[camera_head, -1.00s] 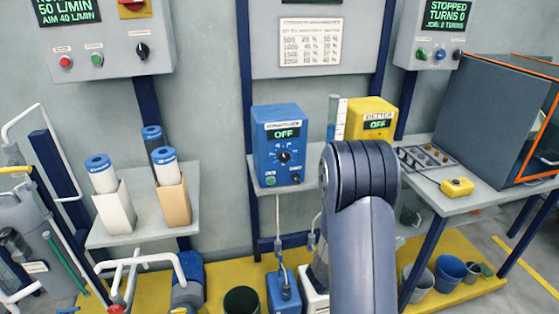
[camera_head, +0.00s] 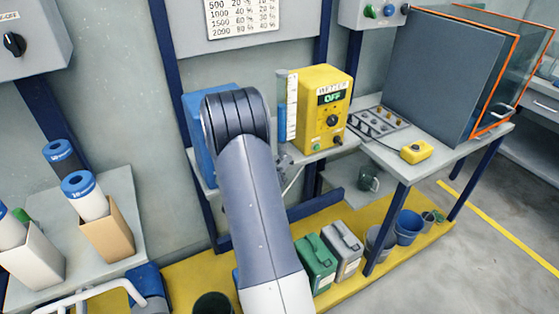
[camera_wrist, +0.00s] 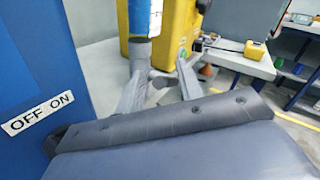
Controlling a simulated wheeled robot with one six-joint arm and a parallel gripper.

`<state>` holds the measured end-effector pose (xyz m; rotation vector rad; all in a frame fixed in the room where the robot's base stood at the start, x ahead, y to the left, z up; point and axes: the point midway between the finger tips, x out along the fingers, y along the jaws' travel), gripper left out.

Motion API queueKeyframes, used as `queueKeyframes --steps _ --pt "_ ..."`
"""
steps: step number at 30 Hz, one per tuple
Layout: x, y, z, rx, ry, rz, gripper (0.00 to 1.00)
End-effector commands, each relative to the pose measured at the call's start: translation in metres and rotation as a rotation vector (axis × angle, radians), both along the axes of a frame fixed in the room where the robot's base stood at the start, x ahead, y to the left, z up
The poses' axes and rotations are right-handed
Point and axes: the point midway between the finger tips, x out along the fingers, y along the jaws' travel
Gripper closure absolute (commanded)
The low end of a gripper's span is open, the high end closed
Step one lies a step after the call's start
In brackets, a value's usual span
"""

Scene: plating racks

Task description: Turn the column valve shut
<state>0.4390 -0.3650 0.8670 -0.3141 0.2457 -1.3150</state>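The column (camera_head: 288,108) is a clear tube with blue liquid and a white scale, upright beside the yellow box in the head view. Its lower part (camera_wrist: 140,20) shows at the top of the wrist view. Below it is a small grey fitting (camera_wrist: 161,78), apparently the column valve; its handle position is unclear. My gripper (camera_wrist: 160,82) has two grey fingers standing apart, one on each side of this fitting. I cannot tell whether they touch it. In the head view my arm hides most of the gripper and the blue box.
The blue box (camera_head: 196,135) is close on the left. A tray of small parts (camera_head: 378,122) and a yellow device (camera_head: 416,152) lie on the bench. Canisters (camera_head: 316,265) and buckets stand below.

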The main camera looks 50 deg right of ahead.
Motion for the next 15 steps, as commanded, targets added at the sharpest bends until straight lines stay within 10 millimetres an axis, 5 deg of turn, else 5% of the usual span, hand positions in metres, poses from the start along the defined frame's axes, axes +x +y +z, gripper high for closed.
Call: queueKeyframes --steps 9,15 --pt "0.0005 -0.0034 -0.0005 0.001 0.0 0.0 0.65" --pt "0.0005 -0.0032 -0.0004 0.001 0.0 0.0 0.8"
